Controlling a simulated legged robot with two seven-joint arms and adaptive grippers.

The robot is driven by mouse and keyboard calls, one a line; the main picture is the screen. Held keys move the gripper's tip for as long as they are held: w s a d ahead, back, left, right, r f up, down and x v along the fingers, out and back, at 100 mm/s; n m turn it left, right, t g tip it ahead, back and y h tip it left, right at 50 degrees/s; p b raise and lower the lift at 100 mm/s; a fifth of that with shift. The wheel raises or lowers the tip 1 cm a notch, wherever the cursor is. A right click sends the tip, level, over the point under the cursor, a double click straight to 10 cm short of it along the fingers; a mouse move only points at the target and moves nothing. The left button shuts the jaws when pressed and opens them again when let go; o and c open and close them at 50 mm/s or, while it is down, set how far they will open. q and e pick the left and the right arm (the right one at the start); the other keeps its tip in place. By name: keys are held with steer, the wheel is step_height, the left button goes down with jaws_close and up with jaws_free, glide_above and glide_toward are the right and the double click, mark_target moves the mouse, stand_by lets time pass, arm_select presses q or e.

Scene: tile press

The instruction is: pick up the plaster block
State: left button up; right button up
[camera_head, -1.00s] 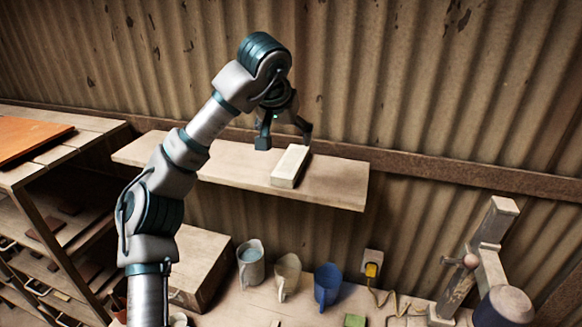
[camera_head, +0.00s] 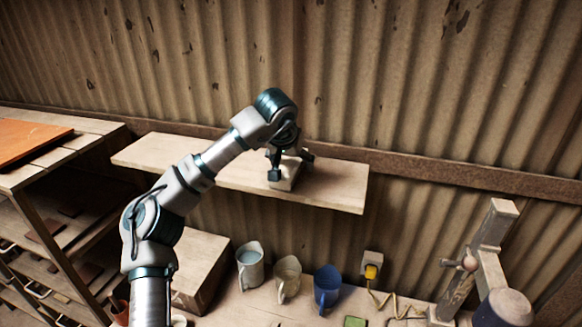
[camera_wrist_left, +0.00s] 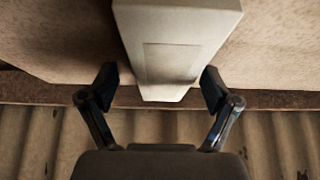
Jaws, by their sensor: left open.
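The plaster block (camera_head: 286,182) is a pale, off-white bar lying on the wooden wall shelf (camera_head: 335,190). In the head view it is partly hidden by my left gripper (camera_head: 291,166), which is down over it. In the left wrist view the block (camera_wrist_left: 178,48) reaches in from the top, with its near end between the two fingers of my left gripper (camera_wrist_left: 162,88). The fingers are open, one on each side, with a visible gap to the block on both sides. My right gripper is not in view.
On the bench below stand a grey mug (camera_head: 250,266), a beige mug (camera_head: 287,279) and a blue mug (camera_head: 327,287). A yellow plug (camera_head: 371,272) sits in a wall socket. A wooden press (camera_head: 487,262) stands at right. The corrugated wall (camera_head: 420,90) is close behind the shelf.

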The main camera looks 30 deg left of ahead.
arm_select(q)
steer(key=shift+d, duration=0.1)
steer(key=shift+c, duration=0.7)
steer(key=shift+s+r, duration=0.1)
steer(key=shift+s, duration=0.05)
steer(key=c, duration=1.2)
steer(key=shift+a, duration=0.4)
steer(key=shift+c, duration=0.8)
